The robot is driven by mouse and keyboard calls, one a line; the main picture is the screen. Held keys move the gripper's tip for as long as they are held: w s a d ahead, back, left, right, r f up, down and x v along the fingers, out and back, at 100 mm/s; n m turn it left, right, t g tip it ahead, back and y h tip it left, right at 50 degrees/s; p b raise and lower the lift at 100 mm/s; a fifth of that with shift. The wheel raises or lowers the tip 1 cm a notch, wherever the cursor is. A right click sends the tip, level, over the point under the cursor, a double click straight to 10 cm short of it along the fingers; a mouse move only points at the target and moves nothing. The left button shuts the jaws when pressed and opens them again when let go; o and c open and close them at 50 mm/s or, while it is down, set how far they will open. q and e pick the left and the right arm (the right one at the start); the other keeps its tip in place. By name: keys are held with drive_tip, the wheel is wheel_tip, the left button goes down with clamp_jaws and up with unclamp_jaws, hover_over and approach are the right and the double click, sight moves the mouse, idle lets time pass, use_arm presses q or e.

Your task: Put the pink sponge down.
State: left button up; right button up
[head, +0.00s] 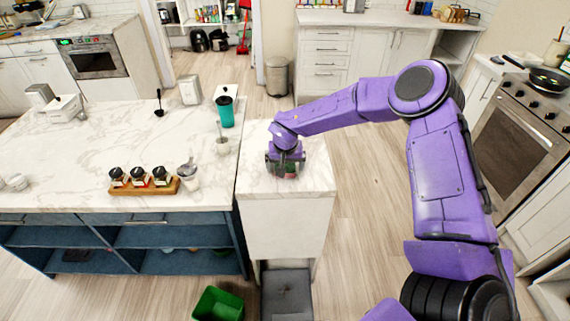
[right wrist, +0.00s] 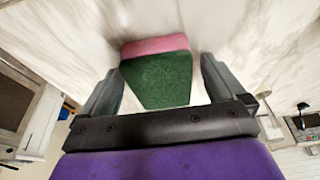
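The pink sponge (right wrist: 155,46) has a pink layer and a dark green scouring side, which faces the camera in the right wrist view. It lies between and just past the fingers of my right gripper (right wrist: 160,85). The fingers are spread, with a visible gap between the sponge and the right-hand finger. In the head view my right gripper (head: 285,170) is low over the narrow white marble counter (head: 315,178), and only a little of the sponge shows beneath it. The sponge seems to be at the counter surface, but the contact is hidden. My left gripper is not in view.
The large marble island (head: 70,150) adjoins on the left, with a teal cup (head: 225,112), a wooden spice-jar tray (head: 145,189) and a small cup (head: 188,177). A green bin (head: 218,304) stands on the floor in front. The counter around my gripper is clear.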

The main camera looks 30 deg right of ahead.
drive_tip(key=b+v, duration=0.1)
drive_tip(key=v, duration=1.1)
drive_tip(key=shift+r, duration=0.2)
